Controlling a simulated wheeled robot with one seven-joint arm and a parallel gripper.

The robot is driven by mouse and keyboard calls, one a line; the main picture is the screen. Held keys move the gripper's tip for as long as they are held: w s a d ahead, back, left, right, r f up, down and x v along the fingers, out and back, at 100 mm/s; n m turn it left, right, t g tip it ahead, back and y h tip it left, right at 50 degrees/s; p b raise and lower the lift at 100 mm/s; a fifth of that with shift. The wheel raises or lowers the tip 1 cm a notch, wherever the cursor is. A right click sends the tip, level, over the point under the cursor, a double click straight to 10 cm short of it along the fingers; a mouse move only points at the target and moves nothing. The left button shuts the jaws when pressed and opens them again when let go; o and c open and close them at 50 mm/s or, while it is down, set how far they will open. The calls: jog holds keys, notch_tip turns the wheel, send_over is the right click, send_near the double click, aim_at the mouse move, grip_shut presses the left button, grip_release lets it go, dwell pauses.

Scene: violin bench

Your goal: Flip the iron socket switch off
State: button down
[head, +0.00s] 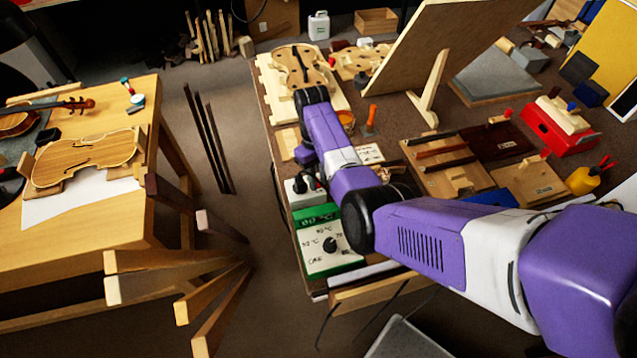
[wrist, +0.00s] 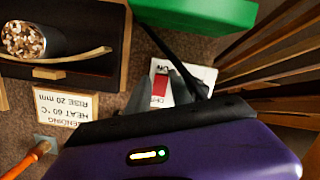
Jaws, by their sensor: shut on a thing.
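The iron socket switch is a red rocker (wrist: 160,84) on a white socket plate (wrist: 205,76) in the wrist view. ON is printed on the plate's far side and another label, partly covered, on the near side. My gripper (wrist: 163,92) is down at the plate, its grey fingers on either side of the rocker and shut on it. A black plug with its cable sits on the plate just right of the fingers. In the head view the white socket box (head: 299,194) stands at the bench's left edge; my arm partly hides it and the rocker cannot be made out.
A green temperature controller (head: 325,240) with a black dial stands just in front of the socket. In the wrist view the round-ended bending iron (wrist: 25,40) lies left, near a printed card (wrist: 66,105) and an orange handle (wrist: 28,160). Violin parts and tools fill the bench behind.

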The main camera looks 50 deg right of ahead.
jog(key=shift+w, duration=0.1)
dwell(0.3)
jog(key=c, duration=1.4)
grip_release()
jog(key=shift+c, duration=0.2)
jog(key=b+v, duration=0.1)
jog(key=v, duration=0.7)
jog(key=shift+w, duration=0.15)
jog(key=shift+d+f, duration=0.1)
